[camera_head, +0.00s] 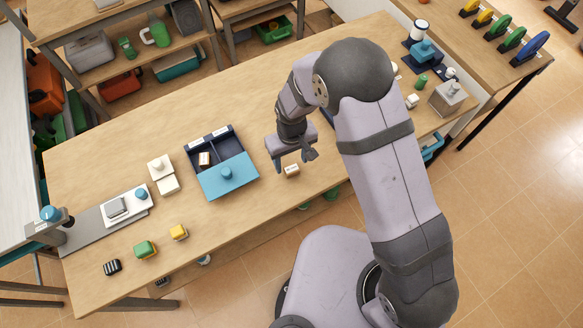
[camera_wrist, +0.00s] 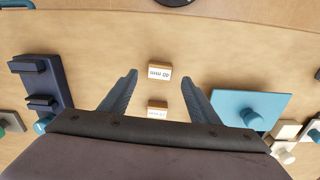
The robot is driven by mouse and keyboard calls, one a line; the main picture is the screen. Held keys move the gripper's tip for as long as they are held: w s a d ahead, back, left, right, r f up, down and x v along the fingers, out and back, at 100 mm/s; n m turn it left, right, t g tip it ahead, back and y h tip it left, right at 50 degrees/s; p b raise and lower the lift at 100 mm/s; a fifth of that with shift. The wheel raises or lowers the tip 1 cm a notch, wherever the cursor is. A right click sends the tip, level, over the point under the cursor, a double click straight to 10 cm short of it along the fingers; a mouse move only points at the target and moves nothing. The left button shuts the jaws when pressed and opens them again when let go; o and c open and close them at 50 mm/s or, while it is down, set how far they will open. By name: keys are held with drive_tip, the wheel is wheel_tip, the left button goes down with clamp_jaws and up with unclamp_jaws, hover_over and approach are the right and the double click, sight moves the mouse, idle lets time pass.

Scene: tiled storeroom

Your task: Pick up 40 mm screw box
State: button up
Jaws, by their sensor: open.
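My gripper (camera_head: 294,159) is open and empty above the middle of the workbench, with its two fingers apart. In the wrist view my gripper (camera_wrist: 158,77) has two small tan boxes with white labels between or just past its fingers. The farther box (camera_wrist: 160,71) lies level with the fingertips; its label appears upside down and seems to read 40 mm. The nearer box (camera_wrist: 157,109) is partly covered by the gripper body, and its label is too faint to read. In the head view one small box (camera_head: 292,170) shows just below the fingers; the other is hidden by my gripper.
A dark blue divided tray (camera_head: 191,149) with a teal sliding lid (camera_head: 229,177) stands left of the gripper; a small box (camera_head: 205,159) lies in its open compartment. White blocks (camera_head: 163,174) stand farther left. The bench (camera_head: 225,225) is clear in front of the tray.

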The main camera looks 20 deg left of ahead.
sight(291, 168)
drive_tip(key=shift+f+p, duration=0.6)
drive_tip(key=shift+f, duration=1.2)
drive_tip(key=c, duration=1.2)
